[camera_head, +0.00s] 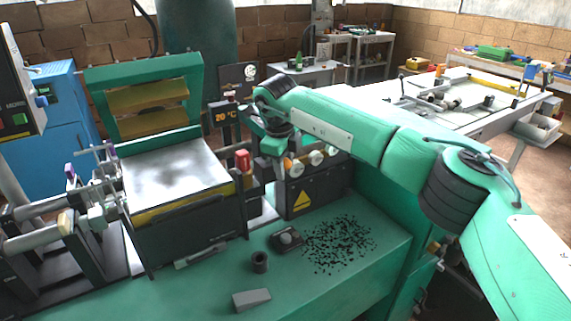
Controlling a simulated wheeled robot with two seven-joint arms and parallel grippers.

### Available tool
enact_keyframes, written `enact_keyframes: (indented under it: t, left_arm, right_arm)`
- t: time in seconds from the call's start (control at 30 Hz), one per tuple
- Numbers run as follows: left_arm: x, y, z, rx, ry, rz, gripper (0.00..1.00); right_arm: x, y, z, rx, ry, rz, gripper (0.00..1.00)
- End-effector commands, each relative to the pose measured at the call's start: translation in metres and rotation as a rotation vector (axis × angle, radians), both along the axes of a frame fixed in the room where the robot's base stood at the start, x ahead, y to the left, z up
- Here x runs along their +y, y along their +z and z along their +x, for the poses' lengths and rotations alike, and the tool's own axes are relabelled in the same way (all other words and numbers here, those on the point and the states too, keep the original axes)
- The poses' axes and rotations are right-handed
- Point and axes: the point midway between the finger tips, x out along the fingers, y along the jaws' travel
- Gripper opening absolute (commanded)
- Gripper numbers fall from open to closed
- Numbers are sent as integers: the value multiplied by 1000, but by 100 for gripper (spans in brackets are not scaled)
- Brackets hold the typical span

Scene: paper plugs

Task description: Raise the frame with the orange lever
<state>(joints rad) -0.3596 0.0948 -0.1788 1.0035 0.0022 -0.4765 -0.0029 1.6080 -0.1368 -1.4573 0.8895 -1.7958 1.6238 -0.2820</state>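The frame (97,98), green with two brownish-yellow panels, stands tilted up behind a pale flat plate (175,172) on the machine at the left. My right gripper (266,168) hangs from the green arm that reaches in from the right. It is beside the front control box, close to a small orange part (288,165) that may be the orange lever; I cannot tell whether they touch. The gripper's fingers are small and partly hidden, so their opening is unclear. A red block (243,160) stands just left of the gripper. My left gripper is not in view.
The dark control box (318,192) carries round white knobs and a yellow warning triangle. Black bits (338,243), a small dark cup (260,262) and a grey wedge (252,299) lie on the green bench (200,290). Metal rollers and brackets (95,215) stand left.

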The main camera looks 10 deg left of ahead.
Motion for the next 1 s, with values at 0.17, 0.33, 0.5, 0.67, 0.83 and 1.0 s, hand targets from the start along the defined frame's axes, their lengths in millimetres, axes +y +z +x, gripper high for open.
enact_keyframes:
  t: [0.17,0.33,0.5,0.67,0.83,1.0]
  left_arm:
    - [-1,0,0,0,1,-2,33]
    - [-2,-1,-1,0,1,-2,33]
    - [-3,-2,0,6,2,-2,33]
    - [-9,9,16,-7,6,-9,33]
    - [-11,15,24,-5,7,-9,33]
    - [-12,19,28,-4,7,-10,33]
  right_arm:
    - [0,0,0,0,1,0,50]
    - [0,0,0,-1,1,-1,50]
    - [0,13,-2,-2,1,-2,50]
    - [3,45,-8,-5,1,-2,50]
    - [6,85,-16,-4,2,-1,50]
    - [8,116,-22,-3,2,-1,50]
